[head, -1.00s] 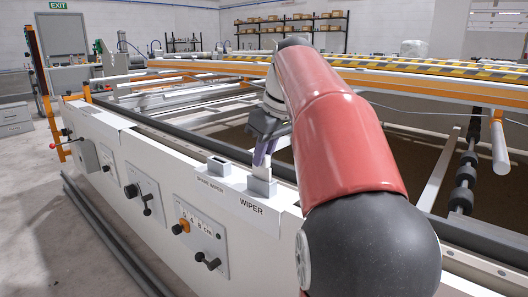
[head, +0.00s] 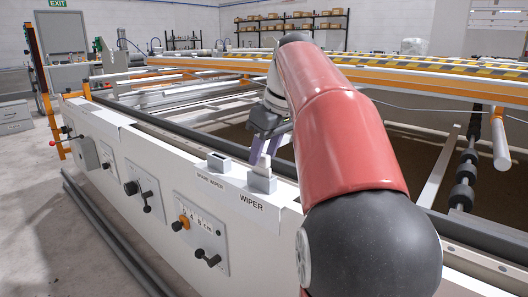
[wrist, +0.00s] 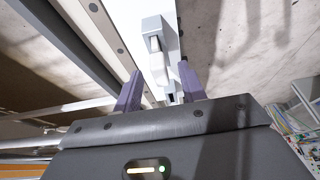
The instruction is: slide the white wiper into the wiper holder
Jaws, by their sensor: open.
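The white wiper (head: 262,163) stands upright in the grey wiper holder (head: 262,183), above the WIPER label. Its lower part is hidden inside the holder. My gripper (head: 264,148) is open just above the holder, its two purple fingers apart on either side of the wiper's top. In the wrist view the pale wiper (wrist: 158,68) shows between the spread fingers, and no finger is clearly gripping it.
An empty-looking spare wiper holder (head: 219,163) stands just left of the wiper holder on the white machine panel. A dark roller rail (head: 180,132) runs behind both holders. Control knobs (head: 206,260) sit on the panel's front face.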

